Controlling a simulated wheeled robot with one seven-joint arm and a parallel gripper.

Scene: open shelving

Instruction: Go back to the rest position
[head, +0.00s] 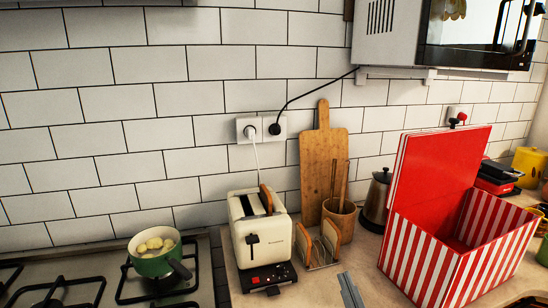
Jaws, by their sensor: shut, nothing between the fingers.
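My gripper (347,282) shows at the bottom edge of the head view, right of centre, as two narrow grey fingers lying close together. It is shut and empty. It appears over the counter (385,288), in front of a small rack with bread slices (317,248) and left of a red-and-white striped box (425,260). The rest of my arm is mostly out of the picture.
A cream toaster (262,240) with bread in it stands left of my gripper. A green pot (155,262) is on the hob at left. A cutting board (322,165), utensil cup (341,218) and kettle (376,200) stand behind. A microwave (390,35) hangs above right.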

